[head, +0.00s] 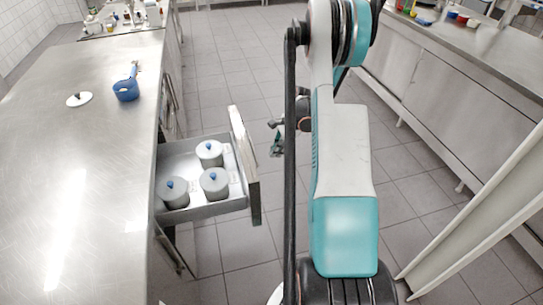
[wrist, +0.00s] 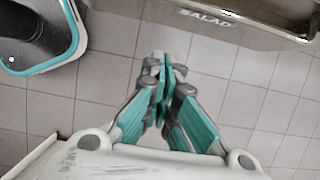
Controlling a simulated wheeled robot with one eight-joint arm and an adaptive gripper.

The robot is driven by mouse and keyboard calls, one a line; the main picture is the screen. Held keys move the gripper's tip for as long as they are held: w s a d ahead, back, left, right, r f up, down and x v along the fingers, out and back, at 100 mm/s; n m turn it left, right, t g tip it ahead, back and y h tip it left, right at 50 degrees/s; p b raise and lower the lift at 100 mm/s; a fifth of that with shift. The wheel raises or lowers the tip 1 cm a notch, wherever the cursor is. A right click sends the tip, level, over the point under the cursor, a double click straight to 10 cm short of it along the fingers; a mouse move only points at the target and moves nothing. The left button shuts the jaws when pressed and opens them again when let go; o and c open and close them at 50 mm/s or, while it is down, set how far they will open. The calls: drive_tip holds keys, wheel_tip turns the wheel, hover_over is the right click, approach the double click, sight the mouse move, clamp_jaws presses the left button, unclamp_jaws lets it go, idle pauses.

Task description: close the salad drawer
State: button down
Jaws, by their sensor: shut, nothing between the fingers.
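The salad drawer (head: 207,211) stands pulled out from under the steel counter at the left in the head view. Three grey pots with pale lids and blue knobs stand in it. In the wrist view its front (wrist: 255,22) lies along the top right and bears a "SALAD" label (wrist: 207,19). My gripper (wrist: 162,68) is shut and empty, its teal fingers together, apart from the drawer front and below it in that picture. In the head view my gripper (head: 277,143) shows to the right of the drawer front, partly hidden by my arm.
The steel counter (head: 70,190) holds a blue ladle or scoop (head: 127,88) and a white lid (head: 79,99). Another counter (head: 440,75) stands at the right. A pale panel (head: 480,215) leans in at the lower right. Tiled floor (head: 240,50) is clear between the counters.

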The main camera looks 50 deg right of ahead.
drive_tip(key=w+a+f+b, duration=0.3)
drive_tip(key=a+f, duration=0.3)
drive_tip(key=f, duration=0.1)
drive_tip(key=shift+w+f+b, duration=0.25)
drive_tip(key=shift+w+b, duration=0.05)
drive_tip(key=shift+w, duration=0.1)
